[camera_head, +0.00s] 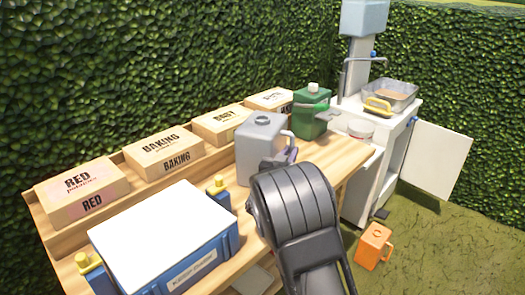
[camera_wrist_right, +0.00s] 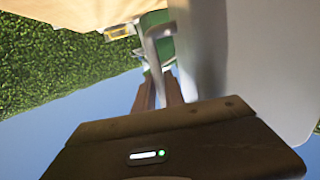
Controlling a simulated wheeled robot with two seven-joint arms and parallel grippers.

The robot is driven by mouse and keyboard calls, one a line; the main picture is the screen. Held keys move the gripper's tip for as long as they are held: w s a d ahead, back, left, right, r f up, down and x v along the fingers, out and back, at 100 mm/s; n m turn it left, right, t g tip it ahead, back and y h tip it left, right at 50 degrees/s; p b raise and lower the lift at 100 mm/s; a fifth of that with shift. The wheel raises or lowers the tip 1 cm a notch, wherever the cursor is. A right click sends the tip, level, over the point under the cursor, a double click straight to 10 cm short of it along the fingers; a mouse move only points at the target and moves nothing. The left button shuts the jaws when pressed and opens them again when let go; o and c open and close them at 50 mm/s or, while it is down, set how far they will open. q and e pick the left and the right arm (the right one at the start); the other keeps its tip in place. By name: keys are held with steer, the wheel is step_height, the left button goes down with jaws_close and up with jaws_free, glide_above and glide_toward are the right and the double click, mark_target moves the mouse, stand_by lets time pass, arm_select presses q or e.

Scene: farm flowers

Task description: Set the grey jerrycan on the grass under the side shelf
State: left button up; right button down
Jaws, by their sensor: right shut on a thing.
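The grey jerrycan (camera_head: 258,150) is at the wooden table (camera_head: 335,158), in front of the boxes, upright in the head view. I cannot tell whether its base touches the tabletop. My right gripper (camera_head: 287,158) is shut on its handle, and my arm hides part of the table in front of it. In the right wrist view, the jerrycan (camera_wrist_right: 232,60) fills the right side, with its handle between the fingers of my right gripper (camera_wrist_right: 160,88). Grass (camera_head: 435,235) shows at the right. I cannot tell which shelf is the side shelf. My left gripper is not in view.
A green jerrycan (camera_head: 313,115) stands just behind the grey one. Labelled boxes (camera_head: 160,148) line the back. A blue crate with a white top (camera_head: 165,240) is at the front left. An orange jug (camera_head: 374,246) stands on the grass beside a white cabinet (camera_head: 365,185) with its door open.

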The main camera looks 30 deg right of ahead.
stand_by(0.7)
step_height(320, 180, up, 10)
steer(key=p, duration=0.1)
steer(key=shift+r+p, duration=0.15)
steer(key=shift+p, duration=0.25)
stand_by(0.9)
